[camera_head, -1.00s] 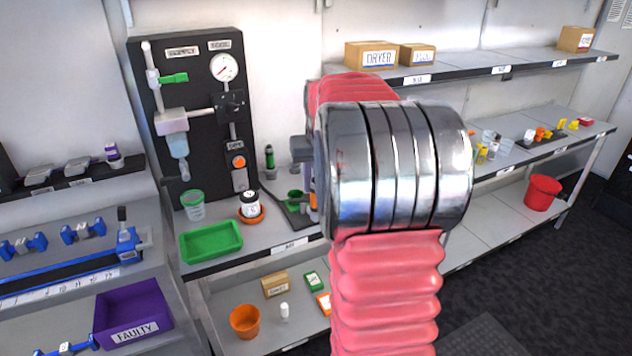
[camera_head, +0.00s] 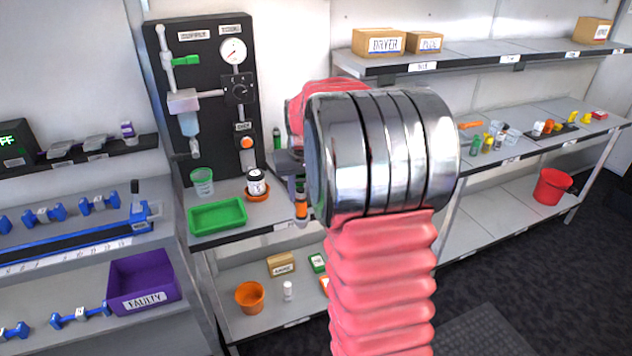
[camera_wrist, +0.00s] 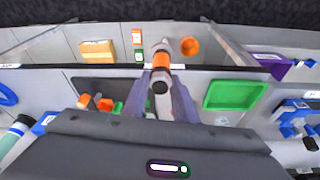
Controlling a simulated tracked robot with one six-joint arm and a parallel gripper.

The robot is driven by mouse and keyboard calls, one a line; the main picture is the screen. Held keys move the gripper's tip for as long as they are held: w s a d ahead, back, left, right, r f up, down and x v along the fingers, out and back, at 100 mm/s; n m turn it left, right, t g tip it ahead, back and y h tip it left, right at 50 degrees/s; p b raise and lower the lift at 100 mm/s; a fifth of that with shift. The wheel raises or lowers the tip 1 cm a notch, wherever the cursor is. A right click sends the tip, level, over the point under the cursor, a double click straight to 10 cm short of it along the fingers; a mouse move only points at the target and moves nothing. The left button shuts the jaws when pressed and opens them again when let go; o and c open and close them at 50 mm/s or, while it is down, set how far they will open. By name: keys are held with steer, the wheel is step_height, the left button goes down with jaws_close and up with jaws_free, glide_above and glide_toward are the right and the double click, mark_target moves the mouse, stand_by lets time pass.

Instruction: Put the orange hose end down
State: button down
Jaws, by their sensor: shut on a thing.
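My gripper (camera_wrist: 162,105) is shut on the orange hose end (camera_wrist: 161,62), a short grey piece with an orange band and a black end, in the middle of the wrist view. The hose end lies between the two fingers and overlaps the bench's front edge in that view. In the head view, the hose end (camera_head: 301,206) shows just left of my arm, pointing down near the bench front. My arm hides most of the gripper there. I cannot tell whether the hose end touches the bench.
A black gauge panel (camera_head: 205,130) stands behind. The lower shelf holds an orange pot (camera_head: 249,297) and small boxes. A purple bin (camera_head: 143,283) is left.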

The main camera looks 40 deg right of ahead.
steer(key=w+a+f+n, duration=0.1)
steer(key=a+f, duration=0.4)
steer(key=a, duration=0.9)
steer(key=w+a+f+n+y, duration=0.1)
steer(key=a+f+n, duration=0.3)
steer(key=a, duration=0.9)
steer(key=shift+a+f, duration=0.4)
steer(key=shift+f, duration=0.25)
